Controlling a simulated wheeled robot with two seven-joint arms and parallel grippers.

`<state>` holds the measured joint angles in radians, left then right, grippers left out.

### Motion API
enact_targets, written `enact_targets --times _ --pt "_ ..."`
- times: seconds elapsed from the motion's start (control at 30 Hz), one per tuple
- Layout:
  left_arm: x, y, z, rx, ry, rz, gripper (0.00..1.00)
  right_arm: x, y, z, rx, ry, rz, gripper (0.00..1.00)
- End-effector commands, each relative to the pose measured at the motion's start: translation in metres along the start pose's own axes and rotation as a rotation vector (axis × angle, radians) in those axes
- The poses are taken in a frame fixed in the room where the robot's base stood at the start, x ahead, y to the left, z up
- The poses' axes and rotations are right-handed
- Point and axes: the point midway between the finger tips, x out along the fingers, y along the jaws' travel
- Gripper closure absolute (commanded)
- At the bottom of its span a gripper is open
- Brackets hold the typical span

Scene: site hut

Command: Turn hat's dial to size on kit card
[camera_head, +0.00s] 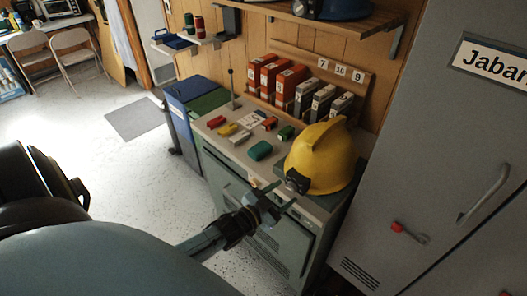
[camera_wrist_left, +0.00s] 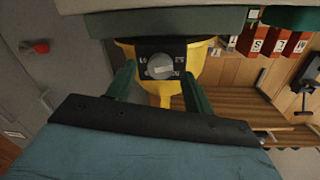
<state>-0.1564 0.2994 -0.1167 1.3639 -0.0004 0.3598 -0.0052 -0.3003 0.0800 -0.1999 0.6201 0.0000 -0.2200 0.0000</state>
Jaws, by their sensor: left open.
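A yellow hard hat (camera_head: 322,155) sits on the right end of the grey cabinet top. A black dial housing (camera_head: 297,182) is at its near edge. In the left wrist view the grey round dial knob (camera_wrist_left: 160,66) shows in its black plate with small white marks around it, too small to read surely. My left gripper (camera_head: 274,196) is open in front of the dial. Its two fingers stand on either side of the knob in the left wrist view (camera_wrist_left: 160,88), apart from it as far as I can tell. A white printed card (camera_head: 250,120), unreadable, lies on the cabinet top.
The cabinet top (camera_head: 225,142) also bears red, yellow and green small items and a row of orange and grey boxes (camera_head: 278,80). A grey locker (camera_head: 440,130) with handles stands close on the right. A wooden shelf (camera_head: 340,22) hangs above.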

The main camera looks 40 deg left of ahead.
Motion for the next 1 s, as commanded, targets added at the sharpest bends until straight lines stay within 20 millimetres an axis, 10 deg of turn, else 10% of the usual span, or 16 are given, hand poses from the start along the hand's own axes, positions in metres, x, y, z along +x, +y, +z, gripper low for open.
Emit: enact_targets --times 0.5,1.0 --pt "-0.102 0.0 0.001 -0.001 -0.002 0.0 0.48 0.004 0.0 0.0 0.0 0.0 0.0 0.64" --pt "-0.12 -0.001 0.0 0.0 0.0 0.0 0.48 0.005 0.0 0.0 0.0 0.0 0.0 0.64"
